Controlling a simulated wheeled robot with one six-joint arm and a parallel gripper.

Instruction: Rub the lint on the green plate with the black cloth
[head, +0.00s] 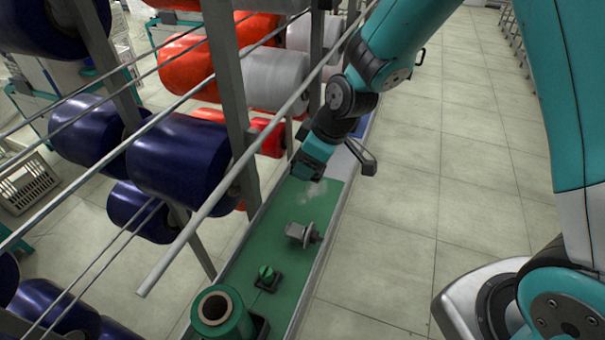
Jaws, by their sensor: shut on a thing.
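The green plate (240,285) is a long, narrow strip with a grey metal edge, running from the bottom of the head view up under my arm. A pale, whitish patch of lint (312,192) lies on its far part. My gripper (306,172) points down at the plate just beyond the lint and is shut. A small dark thing at its tips looks like the black cloth (302,174), mostly hidden by the gripper. I cannot tell whether it touches the plate.
Racks with large dark blue bobbins (180,160) and metal rods crowd the left.

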